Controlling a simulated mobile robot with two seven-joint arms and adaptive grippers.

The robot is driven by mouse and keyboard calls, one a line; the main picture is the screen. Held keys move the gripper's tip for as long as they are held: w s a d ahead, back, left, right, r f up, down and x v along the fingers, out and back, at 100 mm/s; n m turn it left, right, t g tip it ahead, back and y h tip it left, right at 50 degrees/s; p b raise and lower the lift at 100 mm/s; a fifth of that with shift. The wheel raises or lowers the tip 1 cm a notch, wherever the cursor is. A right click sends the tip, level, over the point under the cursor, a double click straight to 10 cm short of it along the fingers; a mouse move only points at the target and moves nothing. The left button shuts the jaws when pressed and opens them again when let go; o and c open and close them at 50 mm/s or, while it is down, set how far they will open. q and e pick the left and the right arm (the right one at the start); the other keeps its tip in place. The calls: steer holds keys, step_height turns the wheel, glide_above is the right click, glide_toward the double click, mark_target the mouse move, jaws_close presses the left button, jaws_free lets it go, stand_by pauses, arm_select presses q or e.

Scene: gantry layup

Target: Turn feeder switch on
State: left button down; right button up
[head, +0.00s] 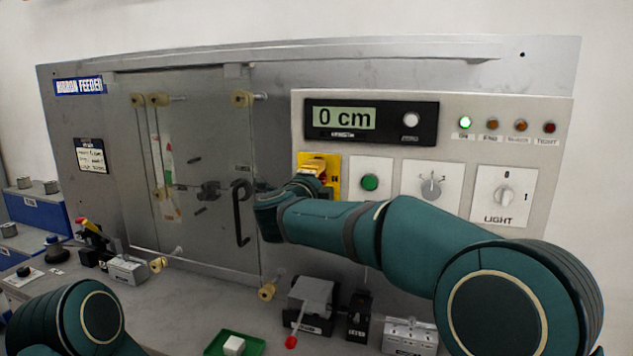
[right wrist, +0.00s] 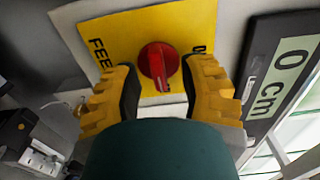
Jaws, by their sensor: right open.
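The feeder switch is a red rotary knob (right wrist: 158,66) on a yellow plate (right wrist: 135,28) with partly hidden black lettering. In the right wrist view my right gripper (right wrist: 161,76) is open, one yellow finger on each side of the knob. Gaps show between the fingers and the knob, so it is not gripped. The knob's ridge runs roughly up and down in that view. In the head view the yellow plate (head: 333,163) is partly covered by my right gripper (head: 318,178), and the knob is mostly hidden. My left gripper is out of view.
The display (head: 345,117) reads 0 cm. A green lamp (head: 465,122) is lit at upper right. A green button (head: 370,182), a selector dial (head: 432,187) and a LIGHT switch (head: 503,195) sit right of the plate.

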steer(key=v, duration=1.2)
